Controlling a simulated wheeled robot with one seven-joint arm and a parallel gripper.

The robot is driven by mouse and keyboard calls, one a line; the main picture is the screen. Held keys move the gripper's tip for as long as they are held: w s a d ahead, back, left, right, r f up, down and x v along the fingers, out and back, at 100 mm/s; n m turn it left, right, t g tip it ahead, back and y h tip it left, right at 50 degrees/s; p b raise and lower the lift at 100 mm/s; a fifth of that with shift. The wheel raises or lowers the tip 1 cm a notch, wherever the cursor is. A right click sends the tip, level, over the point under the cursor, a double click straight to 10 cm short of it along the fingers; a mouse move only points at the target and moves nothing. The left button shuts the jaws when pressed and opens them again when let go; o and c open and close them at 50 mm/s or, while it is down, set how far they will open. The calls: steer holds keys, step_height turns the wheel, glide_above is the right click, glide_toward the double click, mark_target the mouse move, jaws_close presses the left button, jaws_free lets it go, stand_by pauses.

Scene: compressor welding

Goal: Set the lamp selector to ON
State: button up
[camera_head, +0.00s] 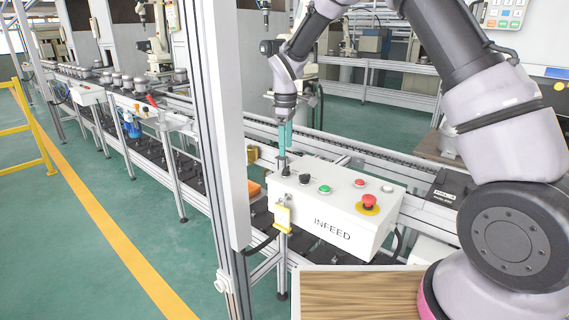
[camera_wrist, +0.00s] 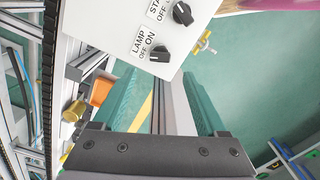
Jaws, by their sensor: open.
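The lamp selector is a black knob (camera_wrist: 160,54) at the edge of the white control box, beside a label reading LAMP, OFF and ON. Which way it points is hard to tell. In the head view, the lamp selector (camera_head: 286,171) is at the left end of the INFEED box (camera_head: 335,222). My gripper (camera_head: 285,152) points down just above that end of the box. In the wrist view, its two teal fingers (camera_wrist: 156,85) are apart with nothing between them, and the knob is beyond their tips, apart from them.
A second black knob (camera_wrist: 182,13) sits close to the lamp selector. A green button (camera_head: 324,189), red button (camera_head: 359,183) and red emergency stop (camera_head: 369,201) are farther right on the box. A grey upright post (camera_head: 222,130) stands left of it. A conveyor (camera_head: 340,152) runs behind.

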mark_target(286, 167)
step_height(286, 167, down, 7)
steer(key=shift+d+f, duration=0.1)
stand_by(0.3)
jaws_close()
